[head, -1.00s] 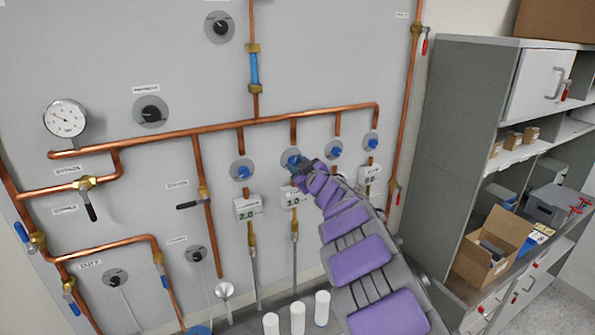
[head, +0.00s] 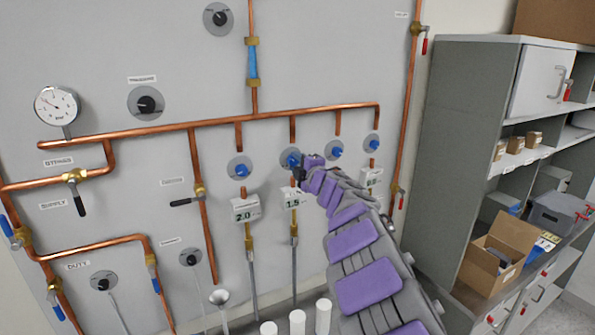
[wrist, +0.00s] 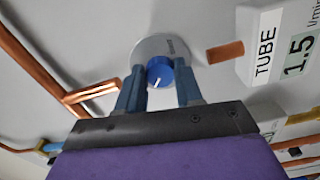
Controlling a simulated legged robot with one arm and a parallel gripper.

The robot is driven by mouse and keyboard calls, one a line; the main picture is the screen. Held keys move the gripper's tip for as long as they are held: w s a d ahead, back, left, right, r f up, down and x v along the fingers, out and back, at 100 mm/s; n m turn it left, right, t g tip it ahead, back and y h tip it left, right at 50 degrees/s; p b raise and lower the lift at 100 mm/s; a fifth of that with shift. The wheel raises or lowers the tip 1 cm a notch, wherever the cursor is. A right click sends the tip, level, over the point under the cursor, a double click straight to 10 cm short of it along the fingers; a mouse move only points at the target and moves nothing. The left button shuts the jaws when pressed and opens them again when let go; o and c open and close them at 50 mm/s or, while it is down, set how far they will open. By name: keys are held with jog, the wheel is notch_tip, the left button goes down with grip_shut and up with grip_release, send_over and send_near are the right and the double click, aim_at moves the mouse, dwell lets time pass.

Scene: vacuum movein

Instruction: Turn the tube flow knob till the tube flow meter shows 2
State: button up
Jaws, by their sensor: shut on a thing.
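The tube flow knob (wrist: 160,73) is a blue knob with a white pointer line on a round grey plate (wrist: 145,49), in the wrist view. My gripper (wrist: 158,92) has one finger on each side of it and is shut on it. In the head view the knob sits at the end of my arm, partly hidden by my gripper (head: 297,165). The tube flow meter (wrist: 284,45) is a white box labelled TUBE that reads 1.5 l/min in the wrist view. It also shows in the head view below the knob (head: 293,198).
Similar blue knobs stand to the left (head: 240,168) and right (head: 336,150). The meter to the left (head: 245,210) reads 2.0. Copper pipes (head: 210,126) run across the panel close to my gripper. White cylinders (head: 297,322) stand below. A grey cabinet (head: 480,130) is at the right.

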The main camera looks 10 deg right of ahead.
jog(key=n+b, duration=0.1)
jog(key=n, duration=0.1)
jog(key=n+b, duration=0.1)
jog(key=n, duration=0.1)
jog(key=shift+f+n, duration=0.3)
jog(key=shift+f, duration=0.1)
jog(key=n+b, duration=0.2)
jog(key=n, duration=0.1)
jog(key=shift+n, duration=0.4)
jog(key=n+b, duration=0.2)
jog(key=n, duration=0.2)
jog(key=shift+a+r+n+b, duration=0.1)
jog(key=shift+n+b, duration=0.35)
jog(key=shift+n, duration=0.85)
jog(key=o, duration=1)
jog(key=shift+w, duration=0.15)
jog(key=shift+o, duration=0.2)
jog(key=shift+s+r, duration=0.2)
jog(key=shift+r, duration=0.05)
